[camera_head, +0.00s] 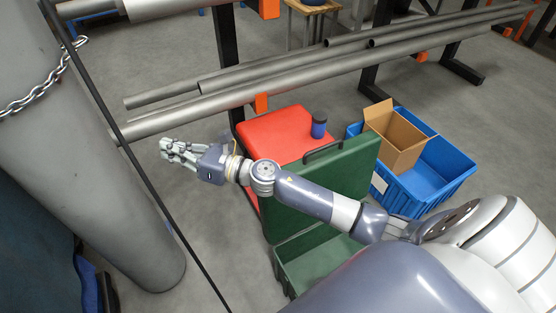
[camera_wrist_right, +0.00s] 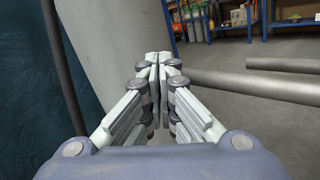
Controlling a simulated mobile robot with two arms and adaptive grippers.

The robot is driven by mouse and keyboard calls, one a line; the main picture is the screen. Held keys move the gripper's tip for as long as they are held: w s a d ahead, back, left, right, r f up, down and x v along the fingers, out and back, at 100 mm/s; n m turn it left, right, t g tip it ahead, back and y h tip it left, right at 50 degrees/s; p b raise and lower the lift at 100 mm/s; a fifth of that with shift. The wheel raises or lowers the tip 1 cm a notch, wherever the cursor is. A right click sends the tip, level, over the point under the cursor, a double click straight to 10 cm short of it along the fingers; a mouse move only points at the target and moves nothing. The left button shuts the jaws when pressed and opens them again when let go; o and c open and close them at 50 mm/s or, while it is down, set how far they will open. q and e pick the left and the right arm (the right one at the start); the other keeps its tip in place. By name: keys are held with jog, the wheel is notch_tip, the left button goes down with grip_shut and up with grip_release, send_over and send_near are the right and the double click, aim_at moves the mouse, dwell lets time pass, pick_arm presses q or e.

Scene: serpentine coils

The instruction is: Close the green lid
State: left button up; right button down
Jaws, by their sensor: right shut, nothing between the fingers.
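The green lid (camera_head: 355,163) stands raised, with a dark handle (camera_head: 323,150) on its top edge. It belongs to a green case (camera_head: 318,268) whose open inside shows below it. My right arm crosses in front of the lid and hides part of it and of the case. My right gripper (camera_head: 168,149) is past the lid to the left, in the air beside the large grey cylinder. In the right wrist view its fingers (camera_wrist_right: 158,62) are together with nothing between them. My left gripper is in neither view.
A red box (camera_head: 275,132) with a blue jar (camera_head: 319,126) stands behind the lid. A blue crate (camera_head: 436,172) holding a cardboard box (camera_head: 395,140) is at right. Grey pipes (camera_head: 230,98) on a rack run behind. The grey cylinder (camera_head: 90,170) and a thin dark bar stand left.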

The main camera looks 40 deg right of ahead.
jog(key=d+f+n+g+h+b, duration=0.15)
jog(key=f+n+g, duration=0.3)
jog(key=n, duration=0.65)
jog(key=d+f+n+g+h, duration=0.1)
jog(key=d+f+n+g, duration=0.3)
jog(key=n, duration=0.7)
jog(key=d+n+g+h, duration=0.4)
jog(key=d+n+h, duration=0.45)
jog(key=d, duration=1.45)
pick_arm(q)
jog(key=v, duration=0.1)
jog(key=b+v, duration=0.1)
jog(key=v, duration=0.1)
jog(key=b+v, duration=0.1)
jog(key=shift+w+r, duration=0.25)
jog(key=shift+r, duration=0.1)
pick_arm(e)
notch_tip(320, 180, down, 8)
jog(key=s+m+h, duration=0.1)
jog(key=s, duration=0.1)
jog(key=shift+s+f, duration=0.15)
jog(key=shift+s, duration=0.1)
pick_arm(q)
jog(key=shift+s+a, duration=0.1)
pick_arm(e)
jog(key=shift+s+d+t, duration=0.15)
jog(key=shift+t, duration=0.1)
